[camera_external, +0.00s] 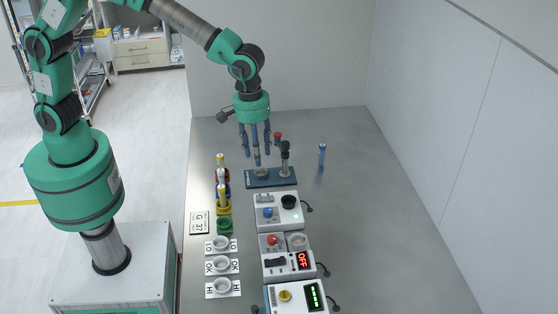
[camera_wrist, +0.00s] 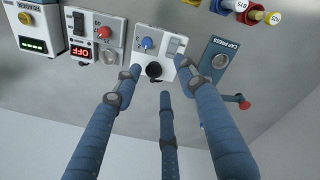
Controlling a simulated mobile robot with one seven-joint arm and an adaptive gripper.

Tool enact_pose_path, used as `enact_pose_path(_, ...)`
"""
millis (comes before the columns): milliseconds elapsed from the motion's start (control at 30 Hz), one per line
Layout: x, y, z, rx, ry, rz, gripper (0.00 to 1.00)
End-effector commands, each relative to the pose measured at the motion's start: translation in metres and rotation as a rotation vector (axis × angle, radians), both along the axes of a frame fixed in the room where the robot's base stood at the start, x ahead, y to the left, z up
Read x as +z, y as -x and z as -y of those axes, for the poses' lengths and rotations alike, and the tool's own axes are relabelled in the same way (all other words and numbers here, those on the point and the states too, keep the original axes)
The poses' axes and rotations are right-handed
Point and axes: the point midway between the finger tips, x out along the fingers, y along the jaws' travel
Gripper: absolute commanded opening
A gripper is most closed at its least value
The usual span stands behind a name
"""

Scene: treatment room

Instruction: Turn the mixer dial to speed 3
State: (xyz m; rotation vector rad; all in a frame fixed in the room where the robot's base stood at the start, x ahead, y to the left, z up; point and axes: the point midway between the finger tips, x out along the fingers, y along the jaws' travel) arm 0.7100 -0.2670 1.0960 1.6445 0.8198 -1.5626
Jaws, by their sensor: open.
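The likely mixer is a white box (camera_external: 292,218) with a blue dial (camera_external: 268,212) and a round black cup (camera_external: 288,201). Its label is too small to read, so I cannot tell the dial's setting. In the wrist view its blue dial (camera_wrist: 146,43) and black cup (camera_wrist: 154,70) show upside down, beyond the fingertips. My gripper (camera_external: 258,152) hangs fingers down above the cap press, at the far side of the box. The fingers are spread open and empty, apart from the dial. They also frame the wrist view (camera_wrist: 165,82).
The cap press (camera_external: 258,184) has an upright post. Nearer stand a red-knob box with an OFF display (camera_external: 303,261) and a yellow-knob box (camera_external: 284,296). Yellow-capped tubes (camera_external: 223,193) and white ring holders (camera_external: 221,264) line the left. The table's right side is mostly clear around a blue tube (camera_external: 322,155).

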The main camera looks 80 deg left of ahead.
Motion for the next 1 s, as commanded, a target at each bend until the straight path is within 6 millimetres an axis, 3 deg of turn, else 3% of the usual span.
enact_pose_path(100, -0.030, -0.010, 0.020, 0.048, -0.005, -0.023, 0.41)
enact_pose_path(300, -0.056, -0.017, 0.038, 0.097, -0.009, -0.041, 0.41)
enact_pose_path(767, -0.060, -0.018, 0.039, 0.105, -0.010, -0.043, 0.41)
enact_pose_path(1000, -0.071, -0.018, 0.039, 0.105, -0.011, -0.045, 0.41)
